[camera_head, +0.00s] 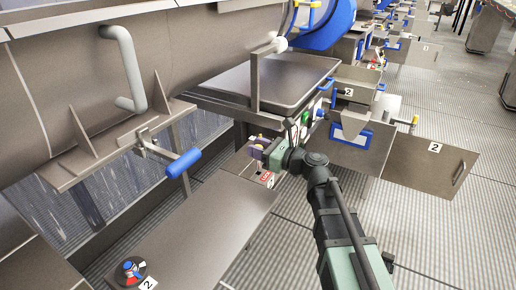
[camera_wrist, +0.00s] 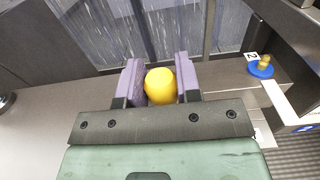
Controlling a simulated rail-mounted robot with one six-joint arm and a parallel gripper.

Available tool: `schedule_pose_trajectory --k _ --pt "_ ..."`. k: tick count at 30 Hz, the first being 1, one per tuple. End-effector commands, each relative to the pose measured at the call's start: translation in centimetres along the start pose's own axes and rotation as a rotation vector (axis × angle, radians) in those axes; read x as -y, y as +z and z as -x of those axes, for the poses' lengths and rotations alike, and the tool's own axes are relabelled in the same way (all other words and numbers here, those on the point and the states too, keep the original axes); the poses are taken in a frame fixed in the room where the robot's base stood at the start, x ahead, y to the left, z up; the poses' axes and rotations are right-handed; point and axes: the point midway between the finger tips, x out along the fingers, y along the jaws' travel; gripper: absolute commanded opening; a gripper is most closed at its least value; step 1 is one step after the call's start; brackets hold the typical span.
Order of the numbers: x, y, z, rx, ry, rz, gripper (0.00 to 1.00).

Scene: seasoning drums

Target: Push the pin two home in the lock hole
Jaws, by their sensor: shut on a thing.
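My gripper (camera_head: 262,150) is at the inner end of the long grey metal ledge, beside the machine's control box. In the wrist view my gripper (camera_wrist: 159,84) has its two purple fingers closed on either side of a round yellow knob (camera_wrist: 160,87), which looks like the head of the pin. The knob also shows small in the head view (camera_head: 256,147). The pin's shank is hidden below the knob, and I cannot see the lock hole under it or how deep the pin sits. A blue round base with a yellow peg (camera_wrist: 261,67) stands at the right, next to a "2" label.
The grey ledge (camera_head: 205,225) runs toward the lower left and bears a small red, blue and white round fitting (camera_head: 131,270). A blue-handled lever (camera_head: 183,163) sticks out above the ledge. A red and white label (camera_head: 267,179) lies below my gripper. An open panel marked 2 (camera_head: 430,165) stands right.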

Motion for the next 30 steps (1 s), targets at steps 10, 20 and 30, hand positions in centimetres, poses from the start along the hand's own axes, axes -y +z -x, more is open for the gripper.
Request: schedule_pose_trajectory --k 10,20,30 --pt "0.0 -0.8 0.0 0.000 0.000 0.000 0.07" --pt "0.0 -1.6 0.0 0.000 0.000 0.000 0.07" --pt "0.0 -2.4 0.0 0.000 0.000 0.000 0.07"
